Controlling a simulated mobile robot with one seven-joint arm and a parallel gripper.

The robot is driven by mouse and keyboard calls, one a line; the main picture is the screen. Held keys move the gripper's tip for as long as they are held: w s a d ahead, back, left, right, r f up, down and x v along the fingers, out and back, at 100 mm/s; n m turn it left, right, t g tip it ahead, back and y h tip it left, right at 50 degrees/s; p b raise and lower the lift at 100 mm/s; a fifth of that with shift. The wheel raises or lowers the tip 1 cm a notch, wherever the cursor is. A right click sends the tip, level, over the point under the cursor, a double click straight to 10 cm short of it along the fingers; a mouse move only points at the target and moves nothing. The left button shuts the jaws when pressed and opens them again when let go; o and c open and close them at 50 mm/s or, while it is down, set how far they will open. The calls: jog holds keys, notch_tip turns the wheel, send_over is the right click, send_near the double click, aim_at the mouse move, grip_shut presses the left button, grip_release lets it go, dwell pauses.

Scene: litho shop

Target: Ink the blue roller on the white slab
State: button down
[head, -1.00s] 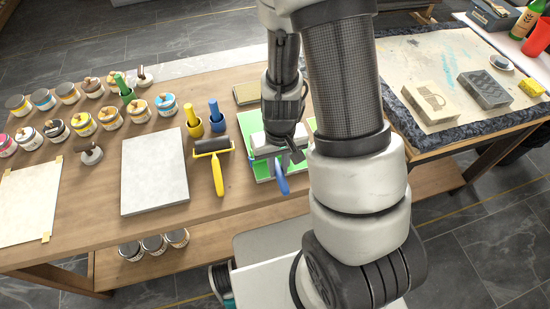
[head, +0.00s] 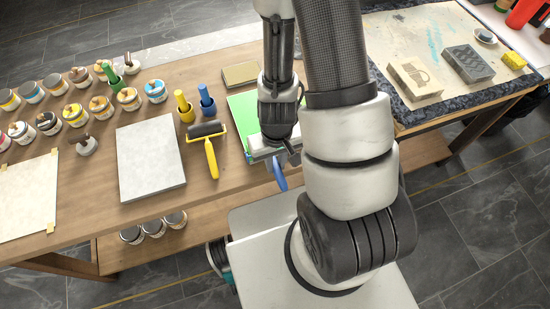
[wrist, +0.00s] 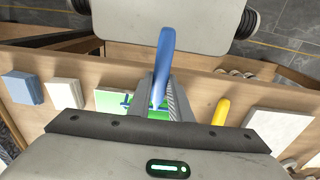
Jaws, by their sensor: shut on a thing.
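The white slab (head: 150,160) lies flat on the wooden table, left of my gripper, and its surface looks bare. It also shows in the wrist view (wrist: 280,130). My gripper (head: 277,150) is shut on the blue roller, whose blue handle (head: 280,176) sticks out toward the table's front edge. In the wrist view the handle (wrist: 163,60) rises between the fingers (wrist: 160,100). The blue roller's drum is hidden behind my gripper and wrist. The gripper is over or beside the green sheet (head: 240,108); I cannot tell its height.
A yellow-handled roller (head: 209,150) lies between the slab and my gripper. Several ink cans (head: 75,114) fill the back left. A second table with a stone (head: 414,80) is at right.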

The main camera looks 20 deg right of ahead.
jog(key=shift+w, duration=0.1)
jog(key=shift+w+f, duration=0.1)
jog(key=shift+w, duration=5.65)
jog(key=shift+w+b, duration=0.9)
jog(key=shift+w, duration=5.1)
notch_tip(320, 180, up, 3)
jog(key=shift+r+p, duration=0.1)
jog(key=shift+p, duration=0.65)
